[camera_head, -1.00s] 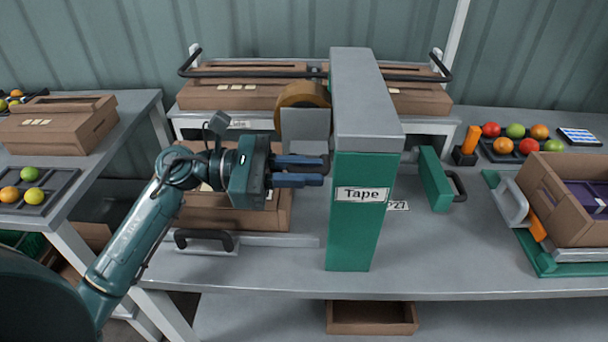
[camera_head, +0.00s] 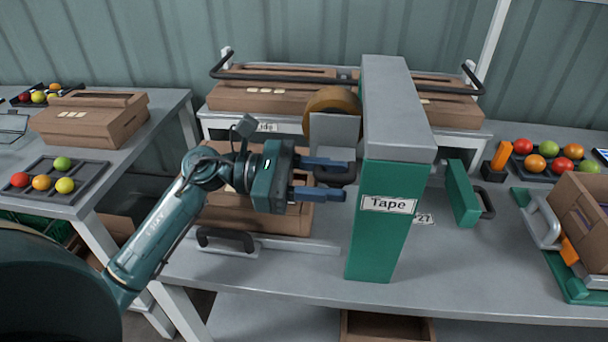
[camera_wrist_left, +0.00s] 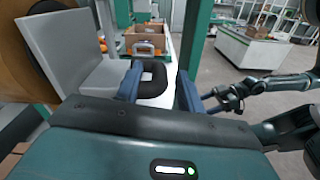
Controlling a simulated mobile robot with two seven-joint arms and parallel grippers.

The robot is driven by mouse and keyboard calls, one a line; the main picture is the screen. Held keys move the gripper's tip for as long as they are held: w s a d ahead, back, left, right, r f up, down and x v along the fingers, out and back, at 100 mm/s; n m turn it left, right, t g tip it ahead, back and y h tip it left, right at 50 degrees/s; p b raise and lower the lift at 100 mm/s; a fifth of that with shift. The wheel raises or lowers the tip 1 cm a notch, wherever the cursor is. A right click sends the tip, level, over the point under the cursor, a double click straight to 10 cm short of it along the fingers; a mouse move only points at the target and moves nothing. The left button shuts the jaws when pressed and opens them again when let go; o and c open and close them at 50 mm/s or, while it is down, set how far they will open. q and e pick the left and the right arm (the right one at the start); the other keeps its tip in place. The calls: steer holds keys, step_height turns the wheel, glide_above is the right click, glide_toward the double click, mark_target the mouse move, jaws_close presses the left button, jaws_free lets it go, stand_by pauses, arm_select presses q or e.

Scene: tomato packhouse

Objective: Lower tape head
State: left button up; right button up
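The tape head, a grey plate block (camera_head: 335,130) with a brown tape roll (camera_head: 332,99), sits on the left side of the green post marked "Tape" (camera_head: 387,205). A black loop handle (camera_head: 340,176) sticks out below the plate. My left gripper (camera_head: 332,178) is open, with its blue fingers on either side of the handle. In the left wrist view the handle (camera_wrist_left: 153,80) shows between the spread fingers; I cannot tell whether they touch it. My right arm shows in the left wrist view, its gripper (camera_wrist_left: 222,99) small and unclear.
A closed brown carton (camera_head: 255,215) lies behind my left gripper, beside a black-handled bar (camera_head: 227,238). A green block with a black handle (camera_head: 463,195) is right of the post. An open carton (camera_head: 583,225) stands at the far right. The bench front is clear.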

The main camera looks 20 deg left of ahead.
arm_select(q)
steer(key=b+v, duration=0.1)
steer(key=v, duration=0.2)
steer(key=b+v, duration=0.1)
steer(key=v, duration=0.2)
steer(key=shift+a+f, duration=0.2)
steer(key=shift+a, duration=0.2)
steer(key=b+v, duration=0.1)
steer(key=v, duration=0.5)
steer(key=shift+r, duration=0.2)
arm_select(e)
steer(key=shift+s+d+f+t, duration=0.2)
steer(key=shift+d+f+t, duration=0.1)
steer(key=shift+t, duration=0.1)
arm_select(q)
steer(key=shift+s+r, duration=0.1)
